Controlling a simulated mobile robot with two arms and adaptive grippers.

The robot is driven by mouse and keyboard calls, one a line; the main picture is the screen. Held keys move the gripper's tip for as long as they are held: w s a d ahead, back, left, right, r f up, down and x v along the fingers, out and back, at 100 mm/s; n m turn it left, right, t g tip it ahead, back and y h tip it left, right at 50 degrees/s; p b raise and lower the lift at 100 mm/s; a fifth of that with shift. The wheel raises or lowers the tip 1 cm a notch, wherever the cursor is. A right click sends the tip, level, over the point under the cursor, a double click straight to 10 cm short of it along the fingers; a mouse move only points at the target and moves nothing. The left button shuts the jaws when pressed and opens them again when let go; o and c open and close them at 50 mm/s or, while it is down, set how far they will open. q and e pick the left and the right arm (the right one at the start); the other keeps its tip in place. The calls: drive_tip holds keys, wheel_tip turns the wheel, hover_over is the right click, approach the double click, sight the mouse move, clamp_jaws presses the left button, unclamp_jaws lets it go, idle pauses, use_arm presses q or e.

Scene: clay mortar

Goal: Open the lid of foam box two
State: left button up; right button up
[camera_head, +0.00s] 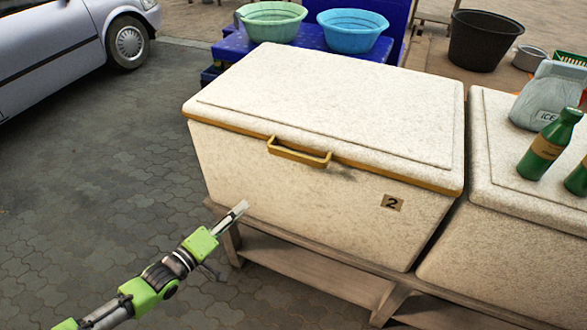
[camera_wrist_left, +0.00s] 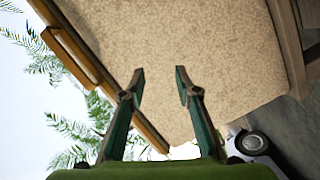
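Foam box two (camera_head: 320,195) is a white speckled box with a "2" label, standing on a wooden stand. Its lid (camera_head: 335,90) is shut and has a yellow-brown edge strip with a handle (camera_head: 299,152) at the front. My left gripper (camera_head: 241,207) is below and left of the handle, near the front face, and holds nothing. In the left wrist view its two fingers (camera_wrist_left: 158,72) are apart, with the box's pale front face (camera_wrist_left: 190,40) beyond them and the handle (camera_wrist_left: 68,55) at upper left. My right gripper is not in view.
A second foam box (camera_head: 490,260) stands close on the right, with an ice bag (camera_head: 548,97) and green bottles (camera_head: 550,143) on its lid. Basins (camera_head: 272,22) sit on a blue crate behind. A car (camera_head: 60,45) is at upper left. Paving at left is clear.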

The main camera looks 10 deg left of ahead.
sight(295, 154)
use_arm(q)
drive_tip(key=s+d+r+n+h+b, duration=0.1)
drive_tip(key=s+d+r+h, duration=0.15)
drive_tip(key=r, duration=0.45)
drive_tip(key=s+d+r+n+h+b, duration=0.1)
drive_tip(key=d+r+h, duration=0.25)
drive_tip(key=r, duration=0.25)
drive_tip(key=shift+y, duration=0.3)
drive_tip(key=p+x, duration=0.1)
drive_tip(key=x, duration=0.5)
drive_tip(key=p+x, duration=0.1)
drive_tip(key=x, duration=0.6)
drive_tip(key=shift+w+d+r, duration=0.1)
drive_tip(key=shift+w+r, duration=0.15)
drive_tip(key=shift+w, duration=0.05)
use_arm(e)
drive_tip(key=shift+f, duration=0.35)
use_arm(q)
clamp_jaws()
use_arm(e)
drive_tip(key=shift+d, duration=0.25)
